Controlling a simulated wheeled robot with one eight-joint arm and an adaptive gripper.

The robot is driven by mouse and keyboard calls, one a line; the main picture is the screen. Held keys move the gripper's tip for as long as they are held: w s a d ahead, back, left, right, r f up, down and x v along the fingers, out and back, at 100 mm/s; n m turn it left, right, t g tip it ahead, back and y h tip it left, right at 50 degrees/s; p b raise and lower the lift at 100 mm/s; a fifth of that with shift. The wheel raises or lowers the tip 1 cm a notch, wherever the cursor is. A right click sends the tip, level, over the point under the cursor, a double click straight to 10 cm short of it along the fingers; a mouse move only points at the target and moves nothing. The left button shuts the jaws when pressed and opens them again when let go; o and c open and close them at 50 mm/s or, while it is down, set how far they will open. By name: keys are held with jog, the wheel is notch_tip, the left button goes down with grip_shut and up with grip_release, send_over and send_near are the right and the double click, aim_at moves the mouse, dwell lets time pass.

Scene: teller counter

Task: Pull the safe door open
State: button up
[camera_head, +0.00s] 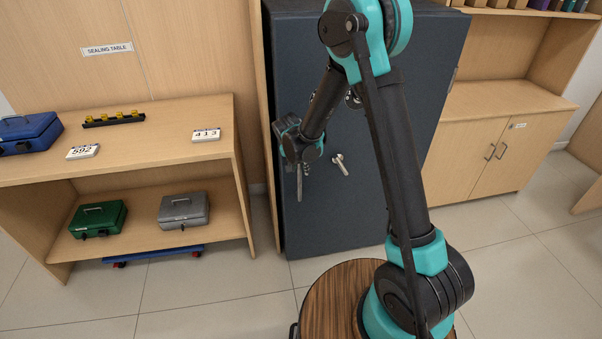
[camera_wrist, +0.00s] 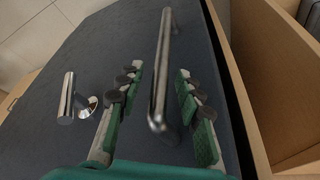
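The safe door (camera_head: 320,90) is a tall dark blue-grey panel behind my arm and looks shut in the head view. Its long metal pull bar (camera_wrist: 162,70) runs between my gripper's fingers in the wrist view; its lower end (camera_head: 299,188) shows below the gripper in the head view. A short silver lever handle (camera_head: 340,165) sits beside it; the lever also shows left of the fingers in the wrist view (camera_wrist: 67,97). My gripper (camera_wrist: 158,73) is open, one green-padded finger on each side of the bar, with gaps visible on both sides. My arm hides part of the door.
A wooden sealing table (camera_head: 150,150) with cash boxes and number cards stands left of the safe. Wooden cabinets (camera_head: 490,150) stand to the right. A round wooden-topped thing (camera_head: 335,300) is below my arm. Tiled floor is clear before the safe.

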jog(key=shift+x, duration=1.85)
grip_shut()
